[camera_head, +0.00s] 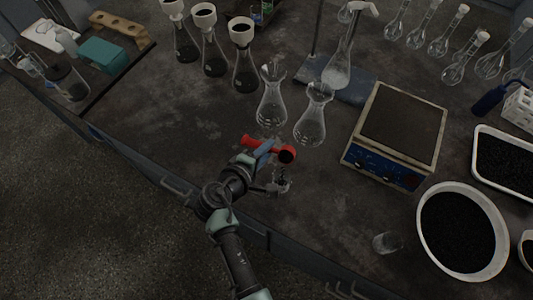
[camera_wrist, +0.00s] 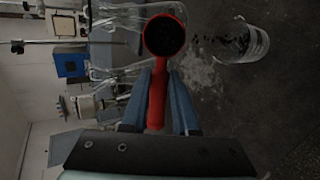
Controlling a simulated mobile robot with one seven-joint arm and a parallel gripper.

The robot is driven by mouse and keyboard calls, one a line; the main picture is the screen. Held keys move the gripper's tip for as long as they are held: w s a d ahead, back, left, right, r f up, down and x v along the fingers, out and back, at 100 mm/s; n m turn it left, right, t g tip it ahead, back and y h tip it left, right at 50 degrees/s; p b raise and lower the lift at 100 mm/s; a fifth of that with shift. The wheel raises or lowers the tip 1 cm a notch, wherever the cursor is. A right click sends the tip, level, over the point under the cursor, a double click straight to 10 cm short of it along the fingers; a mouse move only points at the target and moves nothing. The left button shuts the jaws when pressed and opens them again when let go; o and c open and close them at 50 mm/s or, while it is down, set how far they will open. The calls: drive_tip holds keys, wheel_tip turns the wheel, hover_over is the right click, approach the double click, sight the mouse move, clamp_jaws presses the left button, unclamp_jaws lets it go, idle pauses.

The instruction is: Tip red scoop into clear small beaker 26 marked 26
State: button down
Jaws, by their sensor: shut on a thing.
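My gripper (camera_head: 264,153) is shut on the handle of the red scoop (camera_head: 287,156). In the wrist view, the handle (camera_wrist: 157,100) lies between the two blue-grey fingers (camera_wrist: 158,85), and the round bowl holds dark grains. A clear small beaker (camera_head: 280,186) stands on the bench just below the bowl in the head view. It also shows in the wrist view (camera_wrist: 243,43), right of the bowl, with dark specks in or around it. Another clear small beaker (camera_head: 386,243) stands near the front edge. I cannot read a number on either beaker.
Two clear flasks (camera_head: 311,122) stand close behind the scoop. A balance or hotplate (camera_head: 399,133) is to the right. A white-rimmed bowl of dark grains (camera_head: 426,238) and a white tray (camera_head: 486,192) stand farther right. The bench left of my gripper is mostly clear.

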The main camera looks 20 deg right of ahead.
drive_tip(key=shift+s+a+f+m+t+h+b, duration=0.2)
drive_tip(key=shift+t+h+b, duration=0.45)
drive_tip(key=shift+b, duration=1.85)
drive_tip(key=shift+s+a+f+t+h+b, duration=0.1)
drive_tip(key=shift+f+t+h+b, duration=0.4)
drive_tip(key=shift+b, duration=2)
drive_tip(key=shift+s+a+f+m+t+h+b, duration=0.1)
drive_tip(key=shift+t+h+b, duration=0.65)
drive_tip(key=shift+b, duration=1.75)
drive_tip(key=t+h+b, duration=0.1)
drive_tip(key=b, duration=0.5)
drive_tip(key=h+b, duration=0.2)
drive_tip(key=b, duration=0.4)
drive_tip(key=shift+s+a+f+m+t, duration=0.2)
drive_tip(key=shift+m+t, duration=0.1)
drive_tip(key=shift+t, duration=0.1)
drive_tip(key=shift+r+t+h+b, duration=0.3)
drive_tip(key=shift+h+b, duration=0.2)
drive_tip(key=shift+b, duration=0.95)
drive_tip(key=r+y+p, duration=0.1)
drive_tip(key=p, duration=0.3)
drive_tip(key=shift+g, duration=0.4)
drive_tip(key=y+p, duration=0.1)
drive_tip(key=p, duration=0.3)
drive_tip(key=g+p, duration=0.1)
drive_tip(key=p, duration=0.3)
drive_tip(key=shift+w+d+r+y, duration=0.2)
drive_tip(key=shift+r+y, duration=0.1)
drive_tip(key=shift+y, duration=0.1)
